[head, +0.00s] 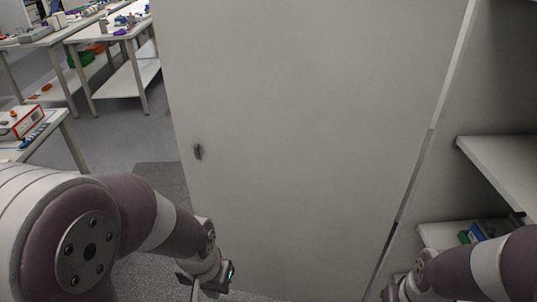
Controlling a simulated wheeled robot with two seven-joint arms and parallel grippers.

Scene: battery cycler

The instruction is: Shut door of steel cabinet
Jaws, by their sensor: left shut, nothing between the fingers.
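The steel cabinet's door (300,130) is a large pale grey panel filling the middle of the head view. It stands open, and the cabinet's shelves (500,165) show to its right. A small dark handle (198,151) sits near the door's left edge. My left gripper (203,286) is low, near the door's lower left edge, below the handle; it is shut and empty. I cannot tell whether it touches the door. My right arm is at the lower right, in front of the cabinet opening; its wrist shows at the bottom edge, but its fingers are out of frame.
White workbenches (125,33) with tools and parts stand at the upper left. A nearer table (58,122) at the left holds a red and white device (21,121). Blue and green items (474,233) lie on the cabinet's lower shelf. Grey floor is free left of the door.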

